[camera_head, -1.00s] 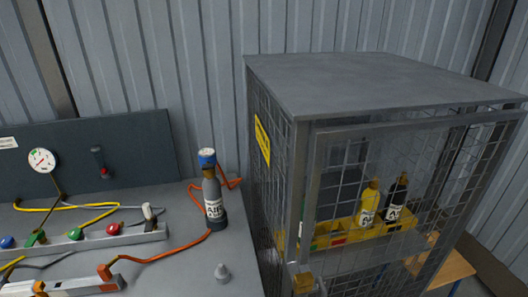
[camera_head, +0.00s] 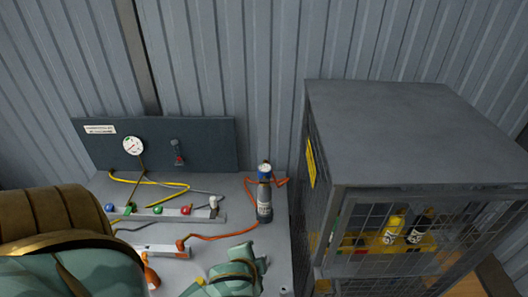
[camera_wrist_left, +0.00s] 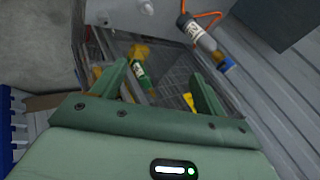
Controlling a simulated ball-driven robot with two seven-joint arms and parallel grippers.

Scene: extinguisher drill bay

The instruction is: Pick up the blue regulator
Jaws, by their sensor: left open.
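A small blue knob-like piece (camera_head: 110,209), possibly the blue regulator, sits at the left end of the rail (camera_head: 140,218) on the bench. My right gripper is not in view.
A mesh cage (camera_head: 400,130) stands right of the bench, holding a yellow tray (camera_head: 375,245) with a yellow bottle (camera_head: 393,228) and a black bottle (camera_head: 420,229). Orange and yellow hoses lie on the bench. A panel with a gauge (camera_head: 133,146) stands behind.

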